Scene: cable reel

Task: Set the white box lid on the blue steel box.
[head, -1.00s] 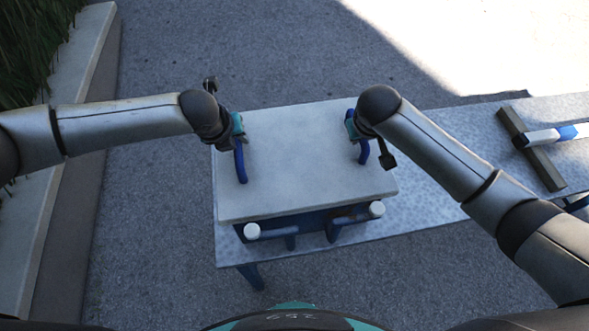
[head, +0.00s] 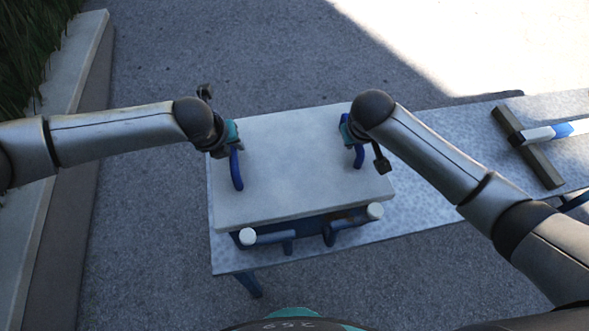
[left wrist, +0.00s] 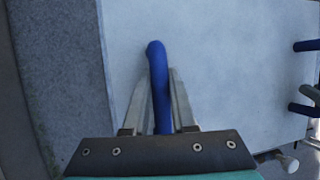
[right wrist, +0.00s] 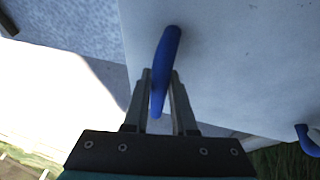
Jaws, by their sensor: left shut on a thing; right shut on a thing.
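The white box lid (head: 298,170) is a flat pale slab with two blue handles, over the blue steel box (head: 310,227). Only the box's near side shows below the lid, with two white-ended handles sticking out. I cannot tell from above whether the lid touches the box rim all round. My left gripper (head: 232,150) is shut on the lid's left blue handle (left wrist: 158,80). My right gripper (head: 354,143) is shut on the lid's right blue handle (right wrist: 165,65). The handles stand between the fingers in both wrist views.
The box stands on a speckled grey table (head: 430,148) that runs off to the right. A brown bar (head: 527,147) with a white and blue tool (head: 550,131) lies at the table's right. A kerb (head: 60,130) with plants is at the far left.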

